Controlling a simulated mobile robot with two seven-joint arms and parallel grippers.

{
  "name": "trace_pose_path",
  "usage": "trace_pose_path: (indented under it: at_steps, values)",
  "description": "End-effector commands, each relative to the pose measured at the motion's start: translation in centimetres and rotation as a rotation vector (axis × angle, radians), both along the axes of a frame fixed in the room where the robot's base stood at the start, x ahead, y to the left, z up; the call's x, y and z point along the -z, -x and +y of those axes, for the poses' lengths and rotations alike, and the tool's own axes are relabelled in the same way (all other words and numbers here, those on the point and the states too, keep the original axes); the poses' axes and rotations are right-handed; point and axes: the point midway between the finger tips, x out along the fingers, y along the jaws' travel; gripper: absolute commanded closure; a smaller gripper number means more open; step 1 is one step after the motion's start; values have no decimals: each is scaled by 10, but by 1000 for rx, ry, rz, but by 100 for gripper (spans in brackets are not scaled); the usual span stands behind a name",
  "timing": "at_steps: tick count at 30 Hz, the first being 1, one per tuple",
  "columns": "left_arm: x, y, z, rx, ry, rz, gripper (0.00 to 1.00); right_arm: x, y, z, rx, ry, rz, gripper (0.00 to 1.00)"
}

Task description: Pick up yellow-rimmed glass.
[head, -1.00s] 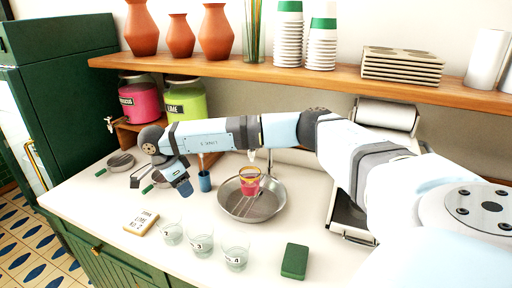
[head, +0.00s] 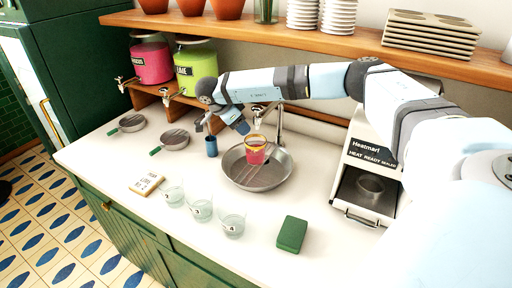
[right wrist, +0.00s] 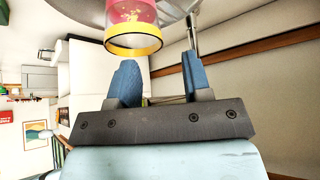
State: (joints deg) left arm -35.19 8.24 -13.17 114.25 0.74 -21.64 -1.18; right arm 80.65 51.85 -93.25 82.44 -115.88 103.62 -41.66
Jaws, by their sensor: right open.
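The yellow-rimmed glass (head: 256,149) holds something pink-red and stands in the round metal sink basin (head: 233,172). In the right wrist view the glass (right wrist: 134,40) shows close up at the top, its yellow rim towards the gripper. My right gripper (head: 240,126) is above and just left of the glass in the head view. In the right wrist view its two blue fingers (right wrist: 165,78) are apart with nothing between them, and the glass lies beyond the left fingertip. My left gripper is not in view.
Glasses with number labels (head: 202,209), a lettered card (head: 147,185) and a green sponge-like block (head: 292,233) lie on the counter in front.

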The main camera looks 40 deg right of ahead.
Motion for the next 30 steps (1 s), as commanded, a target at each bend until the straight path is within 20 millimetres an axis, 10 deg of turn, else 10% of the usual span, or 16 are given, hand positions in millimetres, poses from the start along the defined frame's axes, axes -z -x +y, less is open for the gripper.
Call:
trace_pose_path:
  at_steps: [25,30]
  values:
    - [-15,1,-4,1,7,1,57,56,15,-31,-1,-1,-1,55]
    - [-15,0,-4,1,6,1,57,56,15,-31,0,-1,0,94]
